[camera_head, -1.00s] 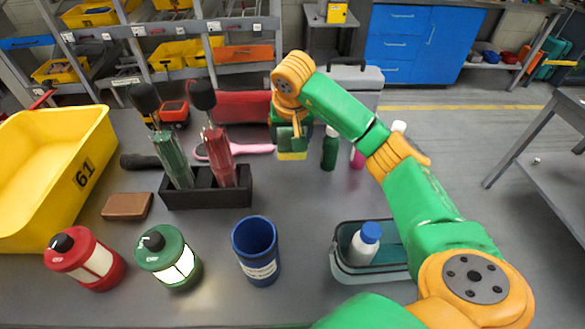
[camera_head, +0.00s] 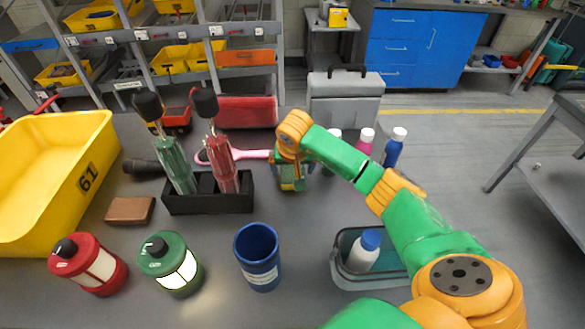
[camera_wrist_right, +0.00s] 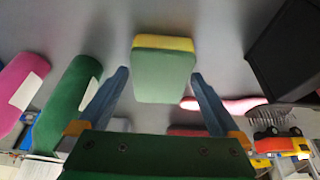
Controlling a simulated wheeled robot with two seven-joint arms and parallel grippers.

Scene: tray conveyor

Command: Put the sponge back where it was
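The sponge (camera_wrist_right: 164,75), a green block with a yellow layer, shows in the right wrist view between the two blue fingers. In the head view my right gripper (camera_head: 290,186) is low over the table, just right of the black holder; the sponge is hard to separate from the gripper there. Whether the sponge touches the table cannot be told. My left gripper is not in view.
The black holder (camera_head: 208,202) with two tools stands left of the gripper; a pink brush (camera_head: 250,155) lies behind. A green bottle (camera_wrist_right: 66,105) and pink bottle (camera_head: 366,139) stand nearby. In front are a blue cup (camera_head: 258,262) and a bin (camera_head: 345,277) holding a white bottle.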

